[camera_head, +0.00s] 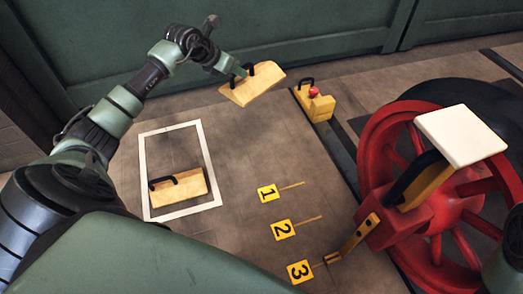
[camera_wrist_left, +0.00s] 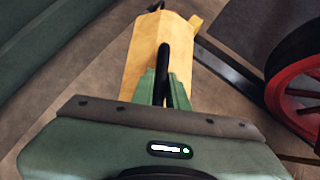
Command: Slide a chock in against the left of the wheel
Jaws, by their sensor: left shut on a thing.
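My left gripper (camera_head: 243,74) is shut on the black handle of a yellow, wooden-looking chock (camera_head: 262,84). The chock seems to be above the floor, at the top middle of the head view and left of the wheel. In the left wrist view the chock (camera_wrist_left: 143,55) points away, its handle between the fingers (camera_wrist_left: 163,88). The red spoked wheel (camera_head: 375,145) stands at the right, apart from the held chock; its rim shows in the left wrist view (camera_wrist_left: 274,92). A second chock (camera_head: 183,192) lies inside a white outlined rectangle. My right gripper is not in view.
A yellow block with a red knob (camera_head: 318,106) stands at the rail (camera_head: 340,150). A white square plate (camera_head: 462,135) and a yellow pointer (camera_head: 355,238) are in front of the wheel. Floor marks 1 (camera_head: 268,193), 2 (camera_head: 283,230) and 3 (camera_head: 300,271) lie left of it. Green panels close the back.

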